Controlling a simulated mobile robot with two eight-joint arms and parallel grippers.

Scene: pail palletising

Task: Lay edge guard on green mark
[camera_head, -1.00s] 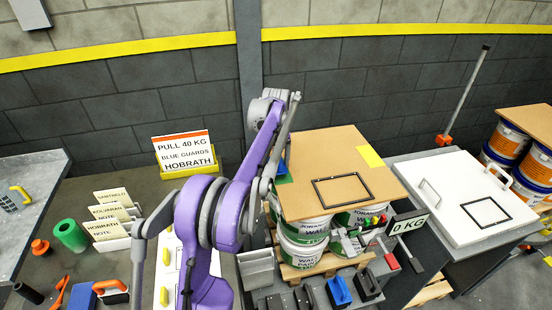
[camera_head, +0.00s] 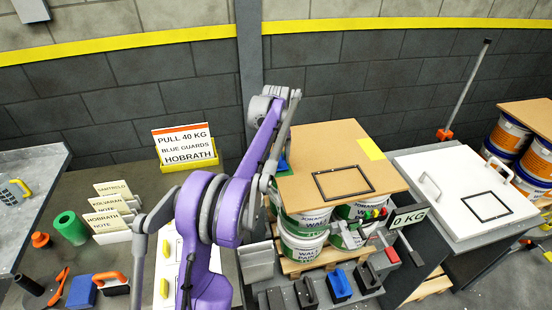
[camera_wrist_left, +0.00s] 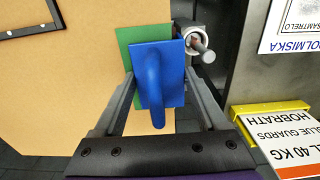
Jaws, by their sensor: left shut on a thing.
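The blue edge guard (camera_wrist_left: 172,62), a flat plate with a raised blue handle, sits between the fingers of my left gripper (camera_wrist_left: 158,85) in the left wrist view. The gripper is shut on its handle. The guard overlaps the green mark (camera_wrist_left: 127,40) at the edge of the brown board (camera_wrist_left: 85,90). Green shows at the guard's left and top. I cannot tell whether the guard touches the board. In the head view, a strip of the green mark (camera_head: 284,173) shows beside my arm at the board's left edge; my gripper is mostly hidden there. My right gripper is not in view.
The board (camera_head: 325,150) lies on stacked pails (camera_head: 303,243), with a black frame outline and a yellow mark (camera_head: 371,149) on it. A grey post with a metal knob (camera_wrist_left: 203,42) stands close beside the guard. A sign (camera_head: 184,145) stands left of the stack.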

